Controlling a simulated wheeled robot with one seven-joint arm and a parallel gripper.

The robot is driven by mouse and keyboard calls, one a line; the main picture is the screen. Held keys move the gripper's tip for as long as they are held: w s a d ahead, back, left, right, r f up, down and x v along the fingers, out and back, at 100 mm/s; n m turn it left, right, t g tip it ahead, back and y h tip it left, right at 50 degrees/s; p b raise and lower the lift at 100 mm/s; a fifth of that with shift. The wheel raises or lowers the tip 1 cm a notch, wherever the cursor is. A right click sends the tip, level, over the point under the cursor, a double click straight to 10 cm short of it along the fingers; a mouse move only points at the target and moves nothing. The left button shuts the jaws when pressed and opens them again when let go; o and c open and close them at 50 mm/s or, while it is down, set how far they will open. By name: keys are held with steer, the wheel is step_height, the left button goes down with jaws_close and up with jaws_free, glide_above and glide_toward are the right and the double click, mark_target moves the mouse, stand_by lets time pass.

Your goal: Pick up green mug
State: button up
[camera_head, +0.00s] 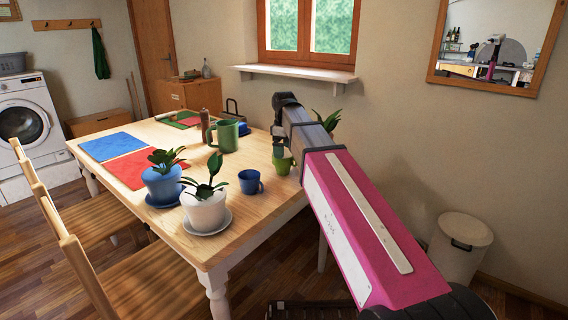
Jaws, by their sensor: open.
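A green mug (227,136) stands upright on the wooden table (232,256), with its handle to the left. My gripper (284,101) is above the table's right side, to the right of the mug and apart from it. Its fingers are seen small and from behind, and nothing shows held in it. A blue mug (250,182) stands nearer, in front of the green mug. Below my gripper is a small light green pot (283,164), partly hidden by my arm.
A white pot with a plant (203,208) and a blue pot with a plant (162,186) stand at the table's front. Blue (104,147) and red (130,172) mats lie to the left. Chairs line the left side. A white bin (459,246) stands by the wall at right.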

mark_target(285, 164)
steer(key=shift+f, duration=2.4)
steer(key=shift+c, duration=0.3)
steer(key=c, duration=0.7)
steer(key=shift+r, duration=0.15)
